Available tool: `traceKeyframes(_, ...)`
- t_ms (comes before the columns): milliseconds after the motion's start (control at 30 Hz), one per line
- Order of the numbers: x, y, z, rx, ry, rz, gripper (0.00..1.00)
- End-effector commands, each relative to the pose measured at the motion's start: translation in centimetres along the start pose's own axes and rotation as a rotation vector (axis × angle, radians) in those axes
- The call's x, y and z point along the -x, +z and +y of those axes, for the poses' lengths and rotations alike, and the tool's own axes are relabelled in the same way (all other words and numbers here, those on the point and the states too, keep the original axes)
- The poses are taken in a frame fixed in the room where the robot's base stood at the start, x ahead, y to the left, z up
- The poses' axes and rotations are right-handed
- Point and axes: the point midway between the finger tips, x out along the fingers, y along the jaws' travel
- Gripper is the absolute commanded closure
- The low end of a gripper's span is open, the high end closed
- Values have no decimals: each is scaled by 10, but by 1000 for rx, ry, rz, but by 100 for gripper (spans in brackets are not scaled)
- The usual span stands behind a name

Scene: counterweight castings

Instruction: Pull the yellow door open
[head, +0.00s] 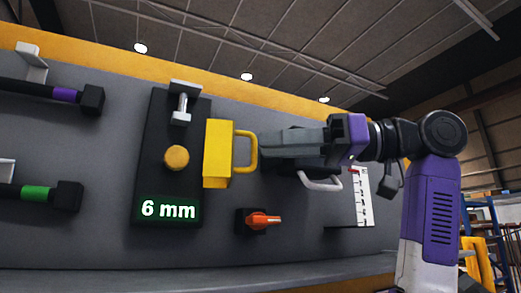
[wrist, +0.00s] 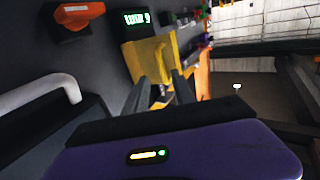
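The yellow door (head: 217,155) is a small yellow block-like panel with a looped yellow handle (head: 255,152) on its right side. It stands out from the dark panel in the head view. The door also shows in the wrist view (wrist: 144,60), just beyond the fingertips. My gripper (head: 260,143) comes from the right, its fingertips right at the handle. In the wrist view my gripper (wrist: 166,84) has its two fingers apart, with a gap between them. Whether the handle lies between the fingers or touches them is hard to tell.
A black plate with a "6 mm" display (head: 168,210), a round yellow knob (head: 177,158) and a bolt (head: 182,108) is left of the door. An orange rotary switch (head: 263,220) is below. A white bar handle (head: 320,184) is under my gripper. Dark bars (head: 45,92) are far left.

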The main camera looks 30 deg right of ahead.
Motion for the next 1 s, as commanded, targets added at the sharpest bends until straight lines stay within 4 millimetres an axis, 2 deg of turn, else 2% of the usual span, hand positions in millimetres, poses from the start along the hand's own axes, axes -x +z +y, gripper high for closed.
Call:
traceKeyframes(100, 21, 2, 0, 0, 2, 1, 69)
traceKeyframes(300, 42, 1, 0, -1, 1, 0, 69)
traceKeyframes(633, 46, 0, 0, -1, -1, -1, 69)
traceKeyframes(800, 56, 2, 5, -1, 26, 0, 100)
traceKeyframes(1000, 96, 7, 20, 12, 139, -13, 100)
